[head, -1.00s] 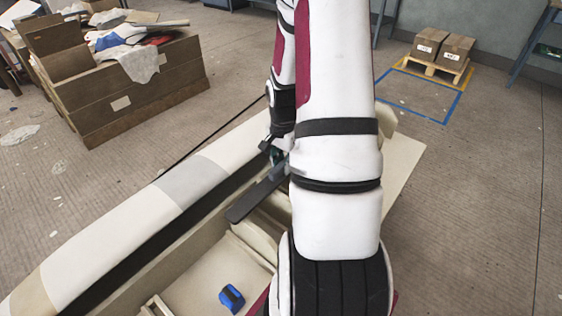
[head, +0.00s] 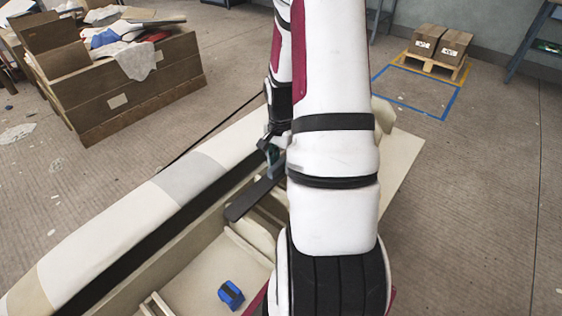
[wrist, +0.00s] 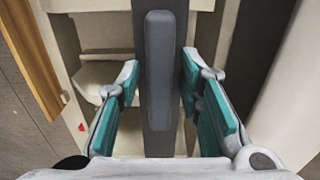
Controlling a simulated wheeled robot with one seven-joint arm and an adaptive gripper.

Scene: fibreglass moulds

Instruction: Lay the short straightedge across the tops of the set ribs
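The short straightedge, a dark flat bar (head: 250,201) with a raised grip (wrist: 160,75), lies over the cream mould cavity in the head view. My gripper (wrist: 160,72) has its teal pads on both sides of the grip, with a narrow gap showing each side. It looks open around the grip, not clamped. A cream rib (head: 253,238) stands below the bar's near end. Pale structure under the bar (wrist: 95,75) shows in the wrist view. My arm hides the bar's far part, and I cannot tell exactly which rib tops it touches.
A blue object (head: 231,294) lies on the mould floor. The mould's pale flange (head: 110,235) runs along the left. Cardboard-coloured bins (head: 135,95) stand at the back left. Two boxes (head: 440,45) sit on a pallet inside floor tape at the back right. Open floor lies right.

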